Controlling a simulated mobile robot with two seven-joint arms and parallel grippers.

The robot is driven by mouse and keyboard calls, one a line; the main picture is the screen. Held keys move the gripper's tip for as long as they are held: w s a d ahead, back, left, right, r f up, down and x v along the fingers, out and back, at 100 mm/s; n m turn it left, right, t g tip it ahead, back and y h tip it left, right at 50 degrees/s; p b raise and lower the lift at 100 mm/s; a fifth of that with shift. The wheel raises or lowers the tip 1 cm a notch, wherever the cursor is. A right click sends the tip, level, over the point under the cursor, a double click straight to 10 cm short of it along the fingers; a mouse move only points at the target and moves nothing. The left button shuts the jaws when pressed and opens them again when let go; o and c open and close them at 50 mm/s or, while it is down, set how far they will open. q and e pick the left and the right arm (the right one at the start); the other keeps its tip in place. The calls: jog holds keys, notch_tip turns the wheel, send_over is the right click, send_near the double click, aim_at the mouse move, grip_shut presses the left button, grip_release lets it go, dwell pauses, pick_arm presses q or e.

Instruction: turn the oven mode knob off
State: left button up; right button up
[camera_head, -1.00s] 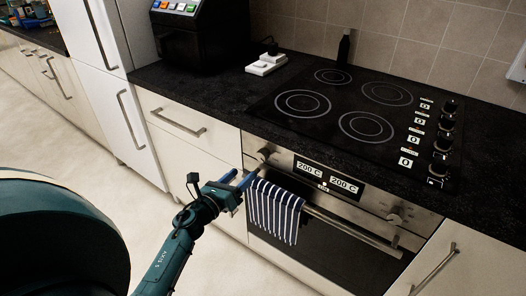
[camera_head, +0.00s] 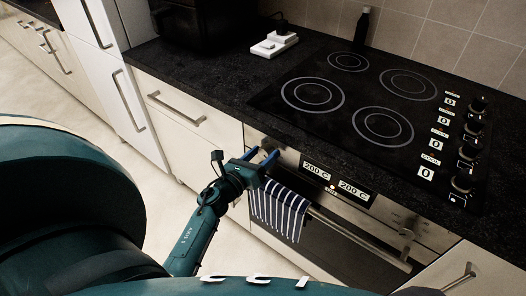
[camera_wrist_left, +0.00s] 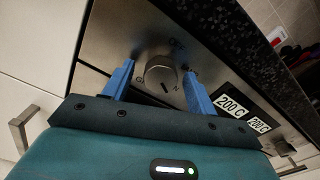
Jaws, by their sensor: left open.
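The oven's front panel has a round metal knob at its left end and another knob (camera_head: 408,226) at its right end. In the left wrist view the left knob (camera_wrist_left: 161,74) sits between the two blue fingers of my left gripper (camera_wrist_left: 157,88), which are open on either side of it. A gap shows between the knob and each finger, and markings surround it on the panel. In the head view my left gripper (camera_head: 262,156) is at the left end of the panel and mostly hides that knob. My right gripper is not in view.
A striped towel (camera_head: 280,208) hangs on the oven handle (camera_head: 350,236) just below my left gripper. Two displays (camera_head: 335,180) read 200 C. The black worktop with the hob (camera_head: 350,105) juts above the panel. Drawers (camera_head: 188,115) lie to the left.

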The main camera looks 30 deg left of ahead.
pick_arm(q)
jog(key=c, duration=1)
